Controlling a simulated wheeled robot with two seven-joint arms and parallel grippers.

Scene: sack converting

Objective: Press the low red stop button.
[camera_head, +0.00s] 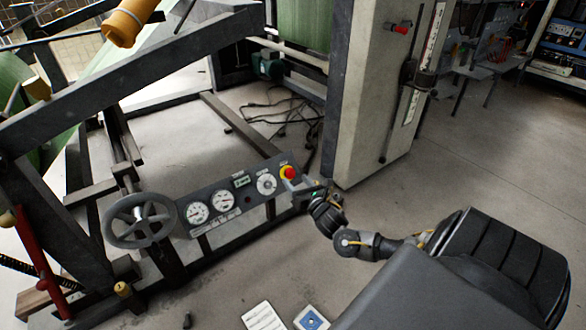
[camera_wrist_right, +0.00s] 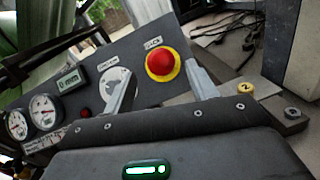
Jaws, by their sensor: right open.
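The low red stop button (camera_head: 288,172) is a round red cap on a yellow collar at the right end of the slanted dark control panel (camera_head: 232,206). It also shows in the right wrist view (camera_wrist_right: 160,62), ahead of my right gripper (camera_wrist_right: 160,72). In that view the two fingers are apart, one on each side of the button, with nothing between them. In the head view my right gripper (camera_head: 297,184) is close to the button, at its lower right. I cannot tell whether it touches the panel. My left gripper is out of view.
The panel holds two dials (camera_head: 210,206), a small display (camera_head: 241,181), a round white knob plate (camera_head: 267,184) and a small dark red button (camera_wrist_right: 85,112). A handwheel (camera_head: 140,220) stands to its left. A pale column (camera_head: 370,100) with another red knob (camera_head: 401,30) rises behind.

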